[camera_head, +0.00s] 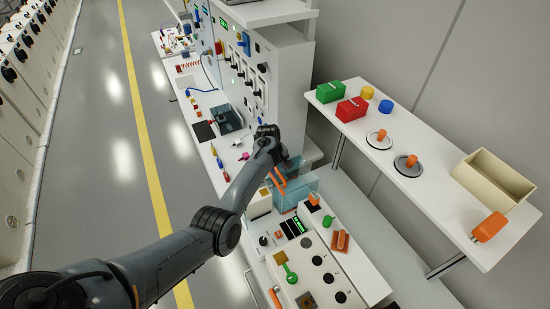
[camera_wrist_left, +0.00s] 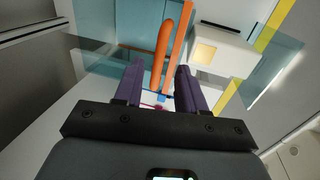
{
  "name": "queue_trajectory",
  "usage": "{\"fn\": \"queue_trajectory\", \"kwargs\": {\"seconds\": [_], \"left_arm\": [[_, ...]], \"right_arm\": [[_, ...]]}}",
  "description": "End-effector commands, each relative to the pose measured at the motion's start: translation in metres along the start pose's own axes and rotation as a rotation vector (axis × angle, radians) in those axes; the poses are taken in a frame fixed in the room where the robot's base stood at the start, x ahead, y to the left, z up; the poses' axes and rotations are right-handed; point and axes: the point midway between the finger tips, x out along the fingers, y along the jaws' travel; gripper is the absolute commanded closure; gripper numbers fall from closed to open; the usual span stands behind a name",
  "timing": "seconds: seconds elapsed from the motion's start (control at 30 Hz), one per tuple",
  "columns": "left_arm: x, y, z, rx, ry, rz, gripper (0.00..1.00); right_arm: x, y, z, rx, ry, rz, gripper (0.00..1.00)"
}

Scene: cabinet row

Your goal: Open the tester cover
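The tester cover (camera_head: 304,186) is a see-through teal panel on the near tester, just beyond the keypad and dark display. Its orange handle (camera_head: 278,180) is partly hidden by my left gripper (camera_head: 275,160). In the left wrist view the cover's teal panel (camera_wrist_left: 137,22) fills the upper part, with orange bars, the handle (camera_wrist_left: 163,45) among them, ahead of the gap between my purple fingers. My left gripper (camera_wrist_left: 158,82) has its fingers apart, with nothing seen clamped; I cannot tell whether they touch the handle. My right gripper is out of view.
The tester panel (camera_head: 319,262) has several black knobs and a green lever (camera_head: 289,273). To the right, a white shelf (camera_head: 425,190) holds green and red boxes, discs and a cream bin (camera_head: 494,178). Tall cabinets (camera_head: 268,75) stand behind. The aisle floor (camera_head: 95,190) at left is clear.

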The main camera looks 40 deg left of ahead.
Motion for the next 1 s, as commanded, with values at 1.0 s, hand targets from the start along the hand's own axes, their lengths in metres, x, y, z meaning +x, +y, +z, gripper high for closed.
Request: {"fn": "queue_trajectory", "kwargs": {"seconds": [1.0], "left_arm": [[-0.079, 0.000, 0.000, 0.000, 0.000, -0.001, 0.60]], "right_arm": [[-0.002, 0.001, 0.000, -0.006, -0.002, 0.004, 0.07]]}}
